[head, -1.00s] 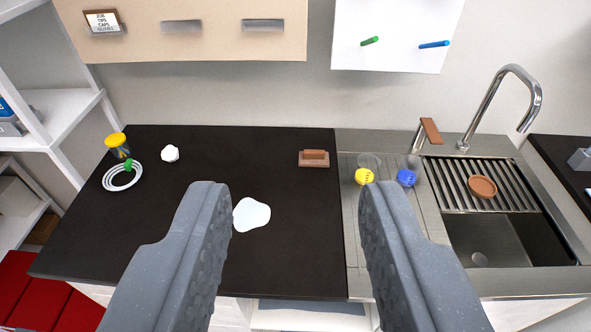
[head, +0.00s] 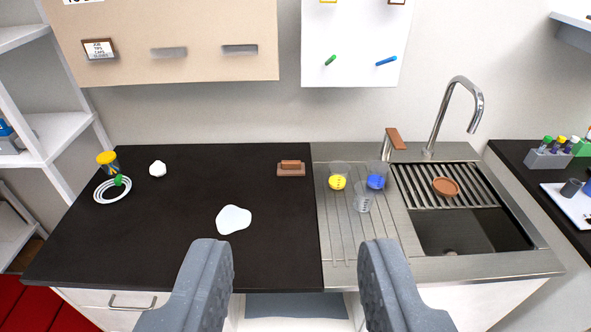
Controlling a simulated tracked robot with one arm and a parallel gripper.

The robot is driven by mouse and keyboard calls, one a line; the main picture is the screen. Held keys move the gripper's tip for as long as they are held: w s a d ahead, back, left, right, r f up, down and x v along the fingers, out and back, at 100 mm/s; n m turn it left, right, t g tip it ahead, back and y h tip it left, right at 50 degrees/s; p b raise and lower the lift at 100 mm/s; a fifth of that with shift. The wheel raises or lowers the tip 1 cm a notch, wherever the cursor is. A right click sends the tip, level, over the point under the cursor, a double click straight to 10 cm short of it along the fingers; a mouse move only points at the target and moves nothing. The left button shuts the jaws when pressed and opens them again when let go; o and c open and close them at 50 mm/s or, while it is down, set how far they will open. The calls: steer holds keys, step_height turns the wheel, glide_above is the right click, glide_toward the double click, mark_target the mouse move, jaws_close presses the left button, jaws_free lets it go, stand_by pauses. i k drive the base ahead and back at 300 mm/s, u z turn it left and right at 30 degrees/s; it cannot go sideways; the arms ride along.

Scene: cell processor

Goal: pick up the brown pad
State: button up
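A brown pad (head: 291,171) with a raised block on top lies on the black countertop, near its right edge beside the steel sink unit. My gripper (head: 296,250) is open and empty, with its two grey fingers wide apart at the bottom of the view. The pad is beyond the fingers, between them across the picture and clear of both. Another brown piece, a round dish (head: 445,187), sits on the slatted rack of the sink.
A white puddle (head: 233,219) lies on the counter nearer to me. Clear cups with yellow (head: 338,182) and blue (head: 376,181) contents and an empty-looking cup (head: 362,200) stand right of the pad. A tap (head: 453,110) rises behind the sink. The left counter is mostly clear.

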mark_target(286, 168)
steer(key=i, duration=0.9)
steer(key=u, duration=0.05)
